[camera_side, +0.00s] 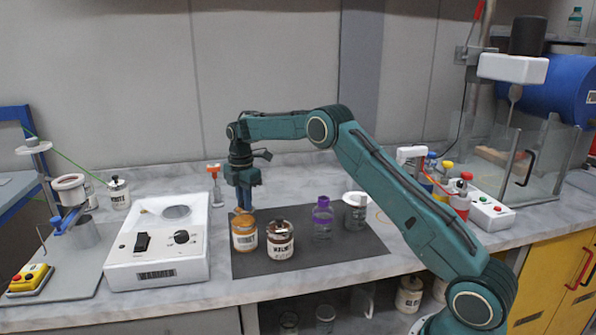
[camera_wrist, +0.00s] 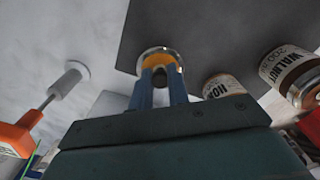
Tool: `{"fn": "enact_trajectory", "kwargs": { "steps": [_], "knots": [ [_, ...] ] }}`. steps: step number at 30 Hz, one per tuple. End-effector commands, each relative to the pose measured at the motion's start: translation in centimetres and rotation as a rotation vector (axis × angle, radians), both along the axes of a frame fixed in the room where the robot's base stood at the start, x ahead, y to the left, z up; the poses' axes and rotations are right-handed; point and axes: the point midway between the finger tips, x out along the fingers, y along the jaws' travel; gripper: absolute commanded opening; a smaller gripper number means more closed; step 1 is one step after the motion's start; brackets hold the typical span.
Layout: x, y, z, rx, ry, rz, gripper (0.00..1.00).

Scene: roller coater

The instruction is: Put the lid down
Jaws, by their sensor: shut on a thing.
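The lid's height above the surface cannot be told. An orange jar (camera_side: 244,238) stands on the mat's left part, just below my gripper in the side view. The lid is hardly visible in the side view.
A walnut jar (camera_side: 280,241) with a dark knobbed lid stands right of the orange jar. A purple-capped bottle (camera_side: 322,218) and a clear jar (camera_side: 355,212) stand further right. A white hotplate (camera_side: 157,250) is at left. An orange-topped tool (camera_side: 215,185) stands behind. The mat's front (camera_side: 310,262) is bare.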

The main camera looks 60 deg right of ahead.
Motion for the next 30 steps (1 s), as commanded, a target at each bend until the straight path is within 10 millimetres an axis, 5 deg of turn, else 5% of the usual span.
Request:
{"fn": "enact_trajectory", "kwargs": {
  "steps": [9,24,25,27,30],
  "knots": [
    [0.0,0.0,-3.4,0.0,0.002,0.0,0.0],
    [0.0,0.0,-3.9,0.0,0.0,0.0,0.0],
    [0.0,0.0,-3.9,0.0,0.0,0.0,0.23],
    [0.0,0.0,-3.9,0.0,0.0,0.0,0.37],
    [0.0,0.0,-3.9,0.0,0.0,0.0,0.39]
  ]
}}
